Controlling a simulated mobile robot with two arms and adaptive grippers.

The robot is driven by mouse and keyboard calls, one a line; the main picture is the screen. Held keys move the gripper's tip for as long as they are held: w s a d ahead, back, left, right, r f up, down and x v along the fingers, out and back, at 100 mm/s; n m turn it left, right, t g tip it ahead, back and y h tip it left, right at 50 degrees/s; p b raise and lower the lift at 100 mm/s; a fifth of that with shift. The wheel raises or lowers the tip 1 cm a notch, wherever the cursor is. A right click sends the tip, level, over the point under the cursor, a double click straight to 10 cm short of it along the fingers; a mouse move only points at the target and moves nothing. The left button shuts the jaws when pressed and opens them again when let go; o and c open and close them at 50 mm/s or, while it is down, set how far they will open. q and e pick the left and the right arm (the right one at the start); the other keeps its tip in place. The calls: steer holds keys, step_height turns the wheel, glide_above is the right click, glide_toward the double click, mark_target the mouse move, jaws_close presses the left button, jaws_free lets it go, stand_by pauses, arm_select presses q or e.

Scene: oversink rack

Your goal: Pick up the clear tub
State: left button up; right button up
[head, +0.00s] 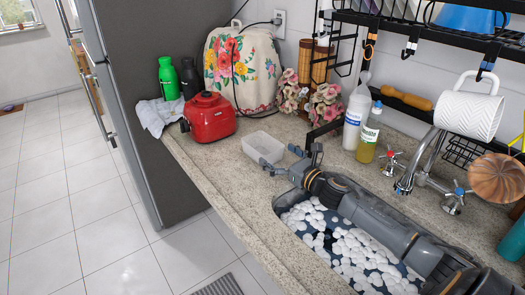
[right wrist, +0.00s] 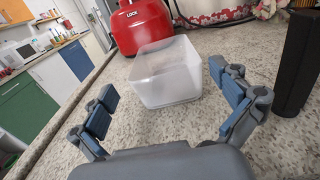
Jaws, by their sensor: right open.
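The clear tub (head: 263,147) is a small, open, see-through rectangular container. It stands upright on the speckled counter (head: 200,165), in front of the flowered cover. My right gripper (head: 289,157) is open and empty, just right of the tub and low over the counter. In the right wrist view the tub (right wrist: 165,72) lies ahead of the spread fingers (right wrist: 170,100), roughly centred between them, and apart from them. My left gripper is not in these views.
A red appliance (head: 209,117) stands left of the tub, with a cloth (head: 160,115) and bottles behind. A flowered cover (head: 241,68) and pink flowers (head: 325,103) stand behind. The foamy sink (head: 350,243) lies under my right arm. A bottle (head: 368,140) stands near the tap (head: 425,160).

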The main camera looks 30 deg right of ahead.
mark_target(267, 146)
steer(key=shift+w+a+r+p, duration=0.1)
steer(key=shift+w+p, duration=0.6)
steer(key=shift+w, duration=2)
steer(key=c, duration=1)
